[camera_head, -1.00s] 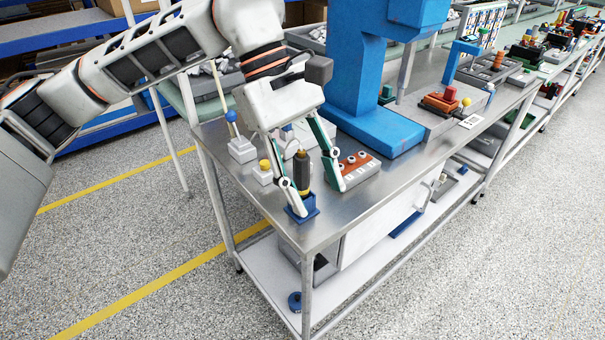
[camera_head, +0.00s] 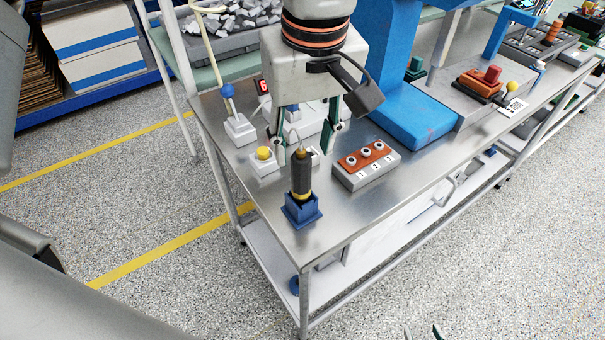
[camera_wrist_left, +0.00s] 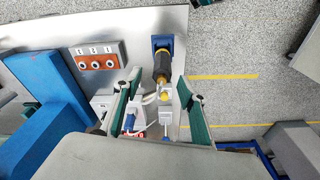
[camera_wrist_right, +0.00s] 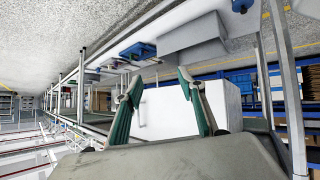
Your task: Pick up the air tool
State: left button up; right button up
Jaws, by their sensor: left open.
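The air tool (camera_head: 302,176) is a dark cylinder with a yellow band. It stands upright in a blue holder (camera_head: 301,212) at the near corner of the metal table. My left gripper (camera_head: 306,148) is open, its fingers pointing down, just behind the tool in the head view. In the left wrist view the tool (camera_wrist_left: 162,66) shows between and beyond the open fingertips (camera_wrist_left: 158,80); I see no contact. My right gripper (camera_wrist_right: 160,90) is open and empty, low beside the table; its tips barely show at the head view's bottom edge.
A grey box with an orange top and several round sockets (camera_head: 365,166) stands right of the tool. A yellow-button box (camera_head: 264,161) and a blue-knobbed post (camera_head: 238,126) stand left. A blue press column (camera_head: 395,90) rises behind. The table's front right strip is clear.

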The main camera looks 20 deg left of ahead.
aim_at(302, 157)
pick_arm(q)
jog(key=f, duration=0.4)
jog(key=shift+a+f, duration=0.15)
jog(key=shift+a, duration=0.15)
jog(key=shift+w+f, duration=0.1)
jog(key=shift+f, duration=0.2)
grip_shut()
pick_arm(e)
jog(key=shift+w+d, duration=0.1)
jog(key=shift+w, duration=0.25)
